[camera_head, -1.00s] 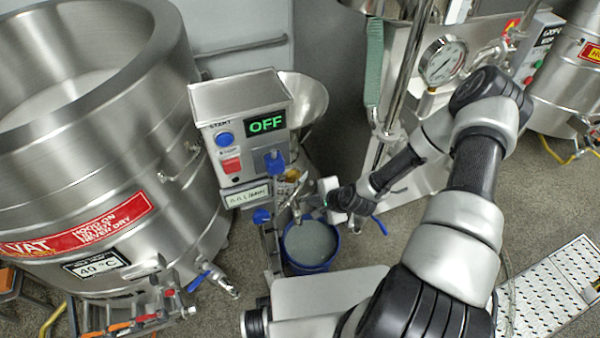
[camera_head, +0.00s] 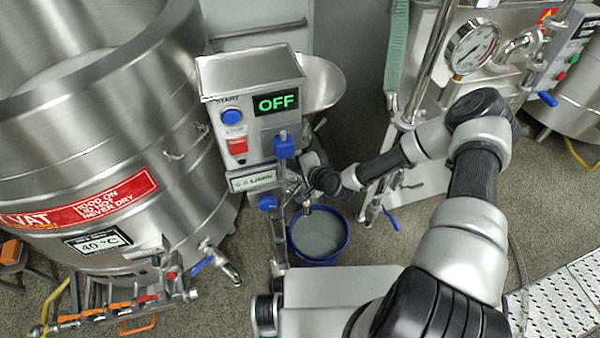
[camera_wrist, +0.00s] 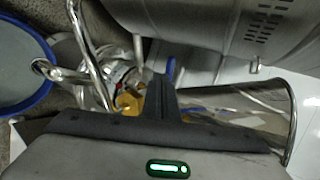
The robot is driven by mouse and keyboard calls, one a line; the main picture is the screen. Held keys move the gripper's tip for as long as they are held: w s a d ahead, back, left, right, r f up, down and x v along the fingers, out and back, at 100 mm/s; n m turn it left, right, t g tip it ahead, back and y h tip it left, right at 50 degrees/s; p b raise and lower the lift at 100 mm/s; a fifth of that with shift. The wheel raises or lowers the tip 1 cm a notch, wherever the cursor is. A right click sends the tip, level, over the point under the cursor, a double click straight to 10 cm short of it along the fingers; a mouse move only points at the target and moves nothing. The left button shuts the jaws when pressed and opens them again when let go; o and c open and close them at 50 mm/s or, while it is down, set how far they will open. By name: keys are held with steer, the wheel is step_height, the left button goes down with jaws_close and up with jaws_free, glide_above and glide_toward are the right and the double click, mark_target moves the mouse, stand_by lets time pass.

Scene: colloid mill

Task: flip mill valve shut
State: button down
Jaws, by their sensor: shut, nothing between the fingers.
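The mill (camera_head: 252,95) stands at the centre of the head view, with a green OFF display (camera_head: 277,103). A blue handle (camera_head: 283,146) stands upright at the front of its box, and a blue knob (camera_head: 268,202) sits lower down. I cannot tell which one is the valve. My gripper (camera_head: 303,190) is at the mill's outlet pipes, just right of these, partly hidden by my wrist. In the wrist view my gripper (camera_wrist: 160,84) is shut and empty, in front of a yellow part (camera_wrist: 128,101) and pipework. A small blue piece (camera_wrist: 170,68) shows just past the fingertips; contact is unclear.
A blue-rimmed bucket (camera_head: 318,236) of grey liquid stands under the outlet. The steel vat (camera_head: 100,150) is close on the left, with a blue-handled tap (camera_head: 205,262). A pressure gauge (camera_head: 472,47) and steel machine stand right.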

steer(key=shift+w+a, duration=0.55)
steer(key=shift+w, duration=0.2)
steer(key=shift+w+a+r+b, duration=0.15)
steer(key=shift+w+a+b, duration=0.4)
steer(key=shift+w+a, duration=0.15)
steer(key=shift+a, duration=0.1)
steer(key=shift+s, duration=0.1)
